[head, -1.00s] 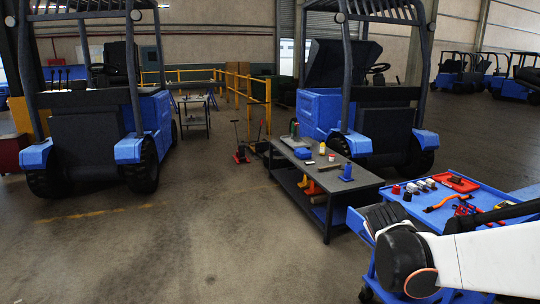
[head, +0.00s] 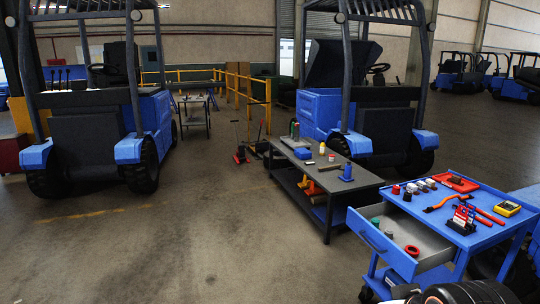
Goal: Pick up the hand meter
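The hand meter (head: 507,208) is a small yellow device with a dark face. It lies on the right part of the top of the blue tool cart (head: 478,238), near the edge. Nothing covers it. A black and white piece of my arm (head: 462,293) shows at the bottom right edge, low in front of the cart. My gripper's fingers are out of the picture.
The cart's drawer (head: 412,243) stands open at its left side, with a red ring and other small items inside. Red-handled tools (head: 480,213) and a dark holder lie beside the meter. A grey workbench (head: 350,188) stands left of the cart. Floor at left is clear.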

